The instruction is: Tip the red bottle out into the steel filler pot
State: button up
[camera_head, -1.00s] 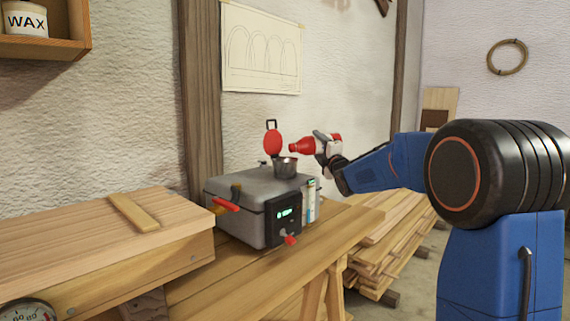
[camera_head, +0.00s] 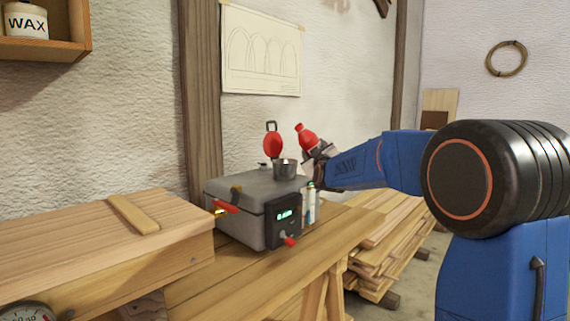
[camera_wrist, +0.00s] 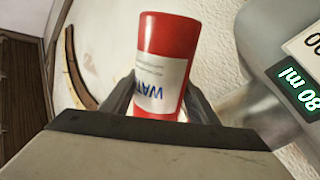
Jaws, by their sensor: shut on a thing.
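The red bottle (camera_head: 307,137) is in my gripper (camera_head: 318,154), above and just right of the steel filler pot (camera_head: 285,168). It leans with its neck up and to the left, clear of the pot. In the wrist view the bottle (camera_wrist: 165,50) stands between the two dark fingers, which are shut on it; its white label shows part of a word in blue. The pot stands on the grey steam box (camera_head: 235,190), with its red lid (camera_head: 273,145) raised open behind it. The inside of the pot is hidden.
The steam box has a green readout (camera_head: 285,215) and red handles, and sits on a wooden bench (camera_head: 230,285). A readout (camera_wrist: 298,86) in the wrist view seems to show 80 ml. Stacked boards (camera_head: 375,250) lie at right. A wooden chest (camera_head: 90,235) stands at left.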

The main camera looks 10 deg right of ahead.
jog(key=m, duration=0.4)
jog(key=shift+d+r+g+h, duration=0.15)
jog(key=shift+r+g+h, duration=0.15)
jog(key=shift+g, duration=0.1)
jog(key=m+g, duration=0.1)
jog(key=m, duration=0.2)
jog(key=shift+f, duration=0.2)
jog(key=shift+m, duration=0.3)
